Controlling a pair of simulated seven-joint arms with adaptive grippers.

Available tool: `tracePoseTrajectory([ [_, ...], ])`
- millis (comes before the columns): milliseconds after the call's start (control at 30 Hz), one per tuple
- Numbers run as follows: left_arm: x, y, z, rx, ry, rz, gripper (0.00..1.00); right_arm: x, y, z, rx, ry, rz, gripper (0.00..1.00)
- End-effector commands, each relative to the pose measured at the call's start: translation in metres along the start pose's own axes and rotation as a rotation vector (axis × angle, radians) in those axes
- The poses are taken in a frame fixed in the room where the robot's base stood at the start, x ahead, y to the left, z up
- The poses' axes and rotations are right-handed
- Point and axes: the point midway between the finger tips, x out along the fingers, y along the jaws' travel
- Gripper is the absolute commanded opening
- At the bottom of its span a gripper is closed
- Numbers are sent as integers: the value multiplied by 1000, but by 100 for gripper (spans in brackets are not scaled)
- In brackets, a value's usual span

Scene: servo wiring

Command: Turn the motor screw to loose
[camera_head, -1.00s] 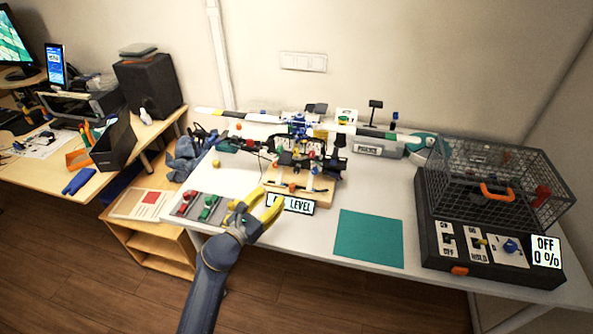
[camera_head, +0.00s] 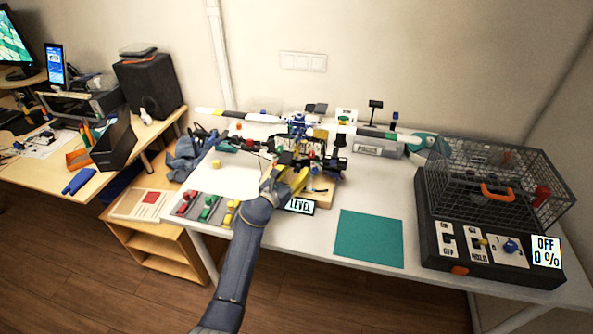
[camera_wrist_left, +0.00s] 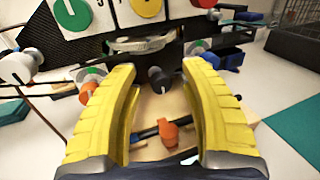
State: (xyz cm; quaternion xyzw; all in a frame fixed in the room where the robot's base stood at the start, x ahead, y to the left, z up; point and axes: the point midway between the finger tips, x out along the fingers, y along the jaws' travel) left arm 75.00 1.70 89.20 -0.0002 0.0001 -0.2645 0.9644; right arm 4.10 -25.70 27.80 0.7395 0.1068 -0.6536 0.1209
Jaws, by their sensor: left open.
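My left gripper (camera_head: 292,178) is open, above the front of a wooden base (camera_head: 322,197) that carries a small rig. In the left wrist view its yellow fingers (camera_wrist_left: 159,72) stand apart with nothing gripped. A dark round knob (camera_wrist_left: 159,79) shows beyond the gap, roughly centred between the fingertips. An orange knob (camera_wrist_left: 169,132) on a black bar lies nearer, between the fingers. I cannot tell which knob is the motor screw. A toothed grey disc (camera_wrist_left: 143,43) sits above. My right gripper is out of view.
A LEVEL sign (camera_head: 300,206) stands in front of the base, partly covered by my left arm. Red, green and yellow switches (camera_head: 208,208) are at left. A green mat (camera_head: 369,238) lies to the right. A wire cage (camera_head: 500,180) stands at far right.

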Motion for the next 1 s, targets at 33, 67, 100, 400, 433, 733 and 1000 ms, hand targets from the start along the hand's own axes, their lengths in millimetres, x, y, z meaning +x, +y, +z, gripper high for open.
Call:
tracePoseTrajectory([
  [33,2,0,0,0,1,0,44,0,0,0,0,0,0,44],
  [67,3,0,-1,0,1,0,44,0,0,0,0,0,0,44],
  [100,4,0,0,1,1,0,44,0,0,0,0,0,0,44],
  [400,4,0,0,1,1,0,44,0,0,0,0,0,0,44],
  [433,4,0,0,1,0,0,45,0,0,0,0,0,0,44],
  [733,4,0,0,0,1,0,10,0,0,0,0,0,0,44],
  [1000,4,0,0,0,0,0,0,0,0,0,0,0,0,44],
])
